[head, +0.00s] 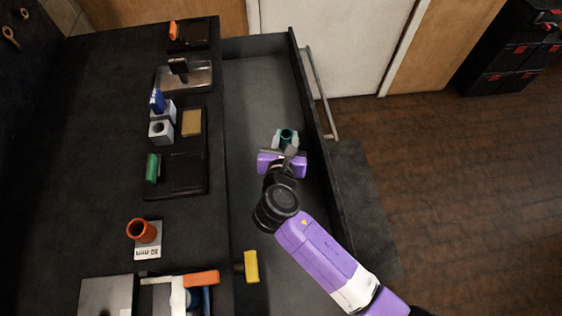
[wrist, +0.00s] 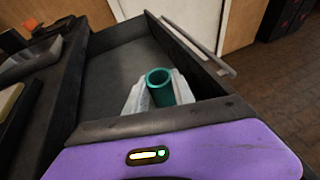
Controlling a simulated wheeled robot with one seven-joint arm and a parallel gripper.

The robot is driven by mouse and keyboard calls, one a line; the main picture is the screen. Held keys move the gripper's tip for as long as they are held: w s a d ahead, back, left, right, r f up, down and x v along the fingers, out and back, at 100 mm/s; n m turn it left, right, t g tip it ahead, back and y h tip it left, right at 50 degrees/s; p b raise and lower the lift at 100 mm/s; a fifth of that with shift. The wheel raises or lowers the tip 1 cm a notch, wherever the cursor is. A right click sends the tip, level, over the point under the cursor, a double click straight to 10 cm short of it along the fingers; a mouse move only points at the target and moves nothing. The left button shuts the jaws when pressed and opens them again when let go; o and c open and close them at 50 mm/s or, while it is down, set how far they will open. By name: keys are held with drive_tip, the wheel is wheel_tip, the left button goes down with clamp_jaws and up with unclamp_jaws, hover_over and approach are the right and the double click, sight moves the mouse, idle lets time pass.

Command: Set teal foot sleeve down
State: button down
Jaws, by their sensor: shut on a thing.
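The teal foot sleeve (wrist: 161,88) is a short open tube, held upright between the two pale fingers of my gripper (wrist: 158,92) in the wrist view. In the head view the sleeve (head: 286,137) shows at the end of my purple arm, with my gripper (head: 285,141) shut around it. It is over the open grey drawer (head: 252,90), near the drawer's right wall. The sleeve's lower end is hidden in the wrist view, so I cannot tell whether it touches the drawer floor.
The dark bench top (head: 90,130) at left carries an orange tube (head: 142,231), a grey block (head: 161,131), a green-handled item (head: 153,168) and trays. The far drawer floor is clear.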

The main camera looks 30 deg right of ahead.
wheel_tip(320, 180, down, 13)
drive_tip(key=shift+r+b, duration=0.15)
drive_tip(key=shift+b, duration=0.8)
drive_tip(key=c, duration=1.1)
unclamp_jaws()
drive_tip(key=shift+o, duration=0.2)
drive_tip(key=v, duration=1.2)
drive_tip(key=shift+s, duration=0.1)
